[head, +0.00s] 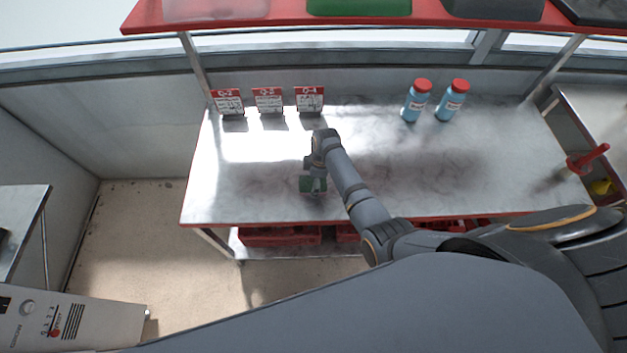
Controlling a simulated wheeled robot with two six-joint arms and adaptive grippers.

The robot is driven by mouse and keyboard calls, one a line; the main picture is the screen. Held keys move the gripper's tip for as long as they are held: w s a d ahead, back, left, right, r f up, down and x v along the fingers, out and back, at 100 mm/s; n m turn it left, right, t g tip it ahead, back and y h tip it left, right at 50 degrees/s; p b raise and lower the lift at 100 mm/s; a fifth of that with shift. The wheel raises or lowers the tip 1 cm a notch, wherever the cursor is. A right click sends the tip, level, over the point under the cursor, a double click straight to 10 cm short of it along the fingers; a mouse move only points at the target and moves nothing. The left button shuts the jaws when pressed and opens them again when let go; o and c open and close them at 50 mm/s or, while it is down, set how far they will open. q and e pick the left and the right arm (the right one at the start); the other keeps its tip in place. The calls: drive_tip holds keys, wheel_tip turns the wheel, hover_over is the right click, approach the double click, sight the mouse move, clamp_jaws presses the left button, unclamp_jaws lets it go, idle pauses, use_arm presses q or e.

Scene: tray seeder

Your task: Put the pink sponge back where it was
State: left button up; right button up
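I see no pink sponge in the head view. My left gripper is out of view.
Three red-and-white label cards (268,101) stand along the table's back left. Two blue bottles with red caps (416,101) stand at the back right. A red-handled tool (588,160) is at the right edge. Red crates (279,237) sit below. The table's middle right is clear.

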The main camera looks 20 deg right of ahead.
drive_tip(key=shift+r, duration=0.3)
wheel_tip(320, 180, up, 12)
drive_tip(key=d, duration=0.1)
drive_tip(key=shift+s+d+f, duration=0.2)
drive_tip(key=shift+s+d, duration=0.05)
drive_tip(key=shift+d, duration=0.15)
